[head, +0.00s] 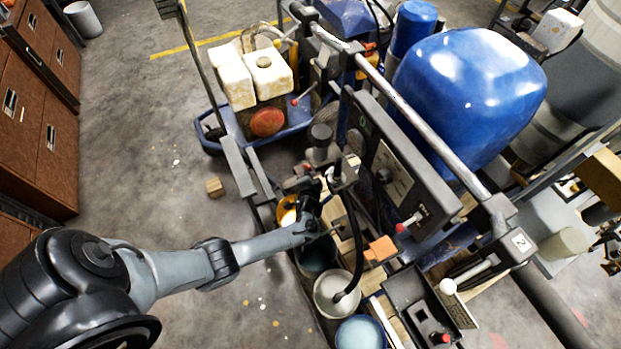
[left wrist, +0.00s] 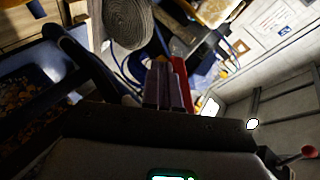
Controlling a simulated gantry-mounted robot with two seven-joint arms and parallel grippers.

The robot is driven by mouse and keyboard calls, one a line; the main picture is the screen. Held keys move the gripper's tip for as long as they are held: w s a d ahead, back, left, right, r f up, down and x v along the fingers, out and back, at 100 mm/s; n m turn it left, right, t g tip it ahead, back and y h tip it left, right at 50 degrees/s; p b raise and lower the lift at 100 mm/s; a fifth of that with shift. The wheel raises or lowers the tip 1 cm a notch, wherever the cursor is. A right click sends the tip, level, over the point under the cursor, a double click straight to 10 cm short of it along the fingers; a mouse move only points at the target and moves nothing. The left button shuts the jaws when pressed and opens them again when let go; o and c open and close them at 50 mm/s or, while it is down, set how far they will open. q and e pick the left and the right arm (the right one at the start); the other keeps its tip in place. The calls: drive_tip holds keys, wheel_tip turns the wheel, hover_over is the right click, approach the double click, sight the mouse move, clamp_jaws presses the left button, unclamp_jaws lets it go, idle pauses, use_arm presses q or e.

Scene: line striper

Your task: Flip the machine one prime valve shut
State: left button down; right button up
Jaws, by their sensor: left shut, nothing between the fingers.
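My left gripper (head: 309,187) is over the middle of the striping machine, beside its pump parts. In the left wrist view its two fingers (left wrist: 164,86) are pressed together with nothing between them. A red part (left wrist: 181,76) shows just right of the fingers; I cannot tell whether they touch it. A red-tipped lever (head: 407,225) sits on the dark panel right of the gripper. Another red-tipped lever (head: 297,100) is farther back by the white jugs. A red-ended lever (left wrist: 307,153) also shows in the left wrist view. I cannot tell which lever is the machine one prime valve.
Paint buckets (head: 337,293) stand below the machine, with a black hose (head: 355,240) running into one. A handlebar (head: 400,105) and a blue tank (head: 468,90) crowd the right. A label reading 2 (head: 521,243) is on the frame. The floor at left is mostly clear.

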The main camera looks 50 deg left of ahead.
sight(305, 167)
use_arm(q)
drive_tip(key=shift+w+a+r+t+y, duration=0.2)
drive_tip(key=shift+a+r+y, duration=0.15)
drive_tip(key=shift+a, duration=0.15)
drive_tip(key=shift+w+a+r+t+y, duration=0.2)
drive_tip(key=shift+a+r+y, duration=0.1)
drive_tip(key=shift+a, duration=0.2)
drive_tip(key=shift+a+r, duration=0.1)
drive_tip(key=shift+r, duration=0.1)
drive_tip(key=shift+a+r, duration=0.1)
drive_tip(key=shift+a, duration=0.1)
idle(0.3)
